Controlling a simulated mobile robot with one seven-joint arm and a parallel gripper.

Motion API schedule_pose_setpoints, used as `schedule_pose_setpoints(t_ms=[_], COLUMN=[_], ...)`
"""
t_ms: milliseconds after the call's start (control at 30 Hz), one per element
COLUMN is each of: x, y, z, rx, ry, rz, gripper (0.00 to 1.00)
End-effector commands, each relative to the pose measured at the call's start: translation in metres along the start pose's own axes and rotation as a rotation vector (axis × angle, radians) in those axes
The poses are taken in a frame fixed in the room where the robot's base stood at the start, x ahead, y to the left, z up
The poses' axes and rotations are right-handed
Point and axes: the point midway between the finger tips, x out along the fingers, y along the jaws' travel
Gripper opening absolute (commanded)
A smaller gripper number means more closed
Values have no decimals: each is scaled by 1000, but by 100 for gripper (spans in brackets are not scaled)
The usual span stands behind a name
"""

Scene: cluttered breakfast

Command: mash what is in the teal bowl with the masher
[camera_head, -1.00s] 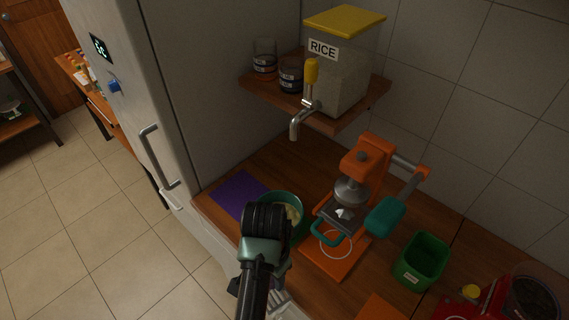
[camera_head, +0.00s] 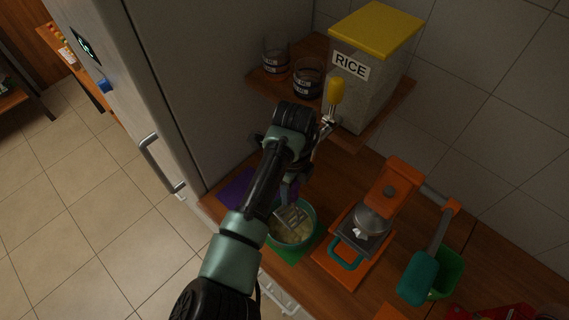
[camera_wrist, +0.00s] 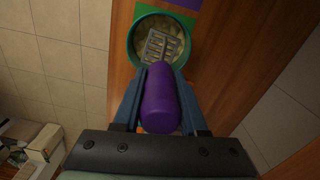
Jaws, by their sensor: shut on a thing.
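The teal bowl (camera_head: 311,229) stands on the counter with pale yellowish chunks (camera_head: 290,232) in it; it also shows at the top of the wrist view (camera_wrist: 133,47). My gripper (camera_wrist: 160,88) is shut on the purple handle of the masher (camera_wrist: 160,98). The masher's slotted metal head (camera_wrist: 163,44) is over the bowl's contents in the wrist view, and in the head view the head (camera_head: 292,215) appears at or inside the bowl's opening. I cannot tell whether it touches the chunks.
A green mat (camera_head: 289,254) lies under the bowl and a purple mat (camera_head: 236,189) is behind it. An orange press (camera_head: 390,190) with a teal handle stands right of the bowl. A shelf (camera_head: 388,108) with a rice dispenser (camera_head: 372,65) and jars overhangs the back. The fridge (camera_head: 150,90) is left.

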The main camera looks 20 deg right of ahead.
Motion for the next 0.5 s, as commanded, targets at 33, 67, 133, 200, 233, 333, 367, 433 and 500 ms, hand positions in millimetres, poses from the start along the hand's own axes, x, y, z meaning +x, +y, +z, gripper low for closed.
schedule_pose_setpoints(t_ms=[33, 67, 133, 200, 233, 333, 367, 433, 500], x=[1, 1, 4, 8, 11, 21, 24, 34, 44], y=[0, 0, 0, 0, 0, 0, 0, 0, 1], z=[0, 0, 0, 0, 0, 0, 0, 0, 0], rx=[0, 0, -1, -1, -1, -2, -2, -2, -2], ry=[0, 0, 0, 0, 0, 0, 0, -1, -1], rz=[0, 0, 0, 0, 0, 0, 0, 1, 2], gripper=[0, 0, 0, 0, 0, 0, 0, 0, 0])
